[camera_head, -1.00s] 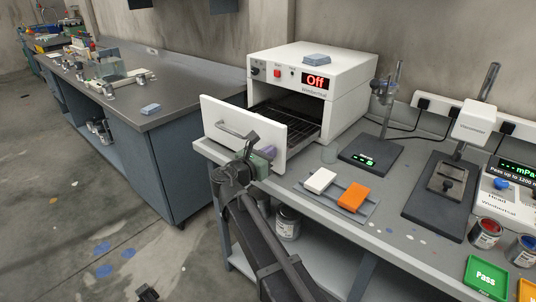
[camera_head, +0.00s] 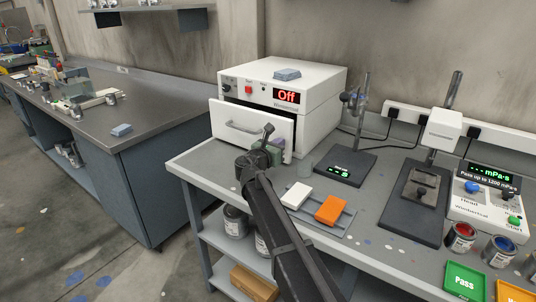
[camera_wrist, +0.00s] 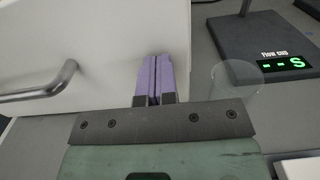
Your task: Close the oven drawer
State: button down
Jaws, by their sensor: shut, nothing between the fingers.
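The oven (camera_head: 322,112) is a white box on the grey bench, with a red "Off" display. Its drawer (camera_head: 228,117) has a white front panel with a bar handle (camera_head: 243,128). The panel stands close to the oven front, with a narrow dark gap along its top edge. The panel and handle (camera_wrist: 38,84) also show at the left of the wrist view. My gripper (camera_head: 278,144) is at the right part of the panel. Its purple fingers (camera_wrist: 155,75) are shut and empty, with their tips at the panel face; exact contact is unclear.
Right of the drawer stand a clear cup (camera_wrist: 236,82) and a flow cup stand (camera_head: 345,168). A white block (camera_head: 296,195) and an orange block (camera_head: 330,210) lie on a grey tray in front. A blue-grey block (camera_head: 287,74) rests on the oven. An aisle separates the left counter.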

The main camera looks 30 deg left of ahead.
jog(key=w, duration=0.5)
jog(key=shift+w, duration=0.15)
jog(key=shift+r, duration=0.1)
